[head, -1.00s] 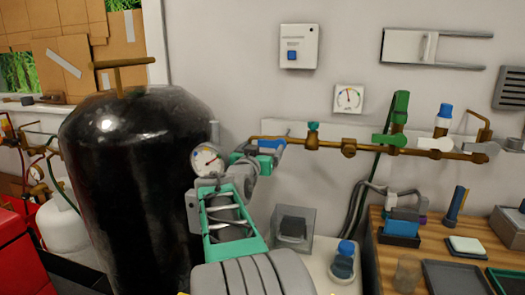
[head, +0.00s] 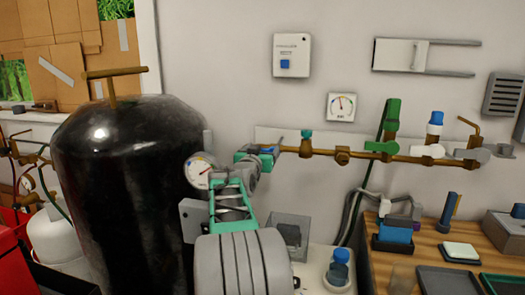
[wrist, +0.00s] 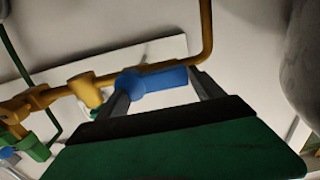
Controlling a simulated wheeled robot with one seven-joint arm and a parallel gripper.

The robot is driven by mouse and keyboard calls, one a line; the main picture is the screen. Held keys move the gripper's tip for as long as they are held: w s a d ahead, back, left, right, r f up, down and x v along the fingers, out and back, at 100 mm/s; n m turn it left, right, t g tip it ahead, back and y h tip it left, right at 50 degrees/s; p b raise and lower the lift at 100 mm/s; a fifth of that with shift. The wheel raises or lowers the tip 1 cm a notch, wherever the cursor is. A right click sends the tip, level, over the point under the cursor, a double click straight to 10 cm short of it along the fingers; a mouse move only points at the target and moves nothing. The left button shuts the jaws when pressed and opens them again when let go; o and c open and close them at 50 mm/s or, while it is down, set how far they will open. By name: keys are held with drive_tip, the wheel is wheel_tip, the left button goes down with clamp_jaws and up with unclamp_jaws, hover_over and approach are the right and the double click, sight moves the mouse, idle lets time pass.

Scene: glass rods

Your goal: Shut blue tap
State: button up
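The blue tap (head: 268,150) sits at the left part of the brass pipe, just beyond my gripper, which partly hides it in the head view. In the wrist view its blue handle (wrist: 155,79) lies crosswise in front of the green gripper body. My gripper (head: 257,159) is open at the tap. In the wrist view, its two grey fingers (wrist: 162,92) stand apart, one near each end of the handle. The left finger overlaps the handle's left end in the picture; I cannot tell whether it touches.
The brass pipe (head: 323,153) runs right along the wall, with a green-handled valve (head: 392,118) and a blue-and-white one (head: 435,123). A black tank (head: 130,190) and a round gauge (head: 199,169) are close on the left. A wooden bench (head: 430,241) stands lower right.

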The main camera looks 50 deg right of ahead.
clamp_jaws()
idle(0.7)
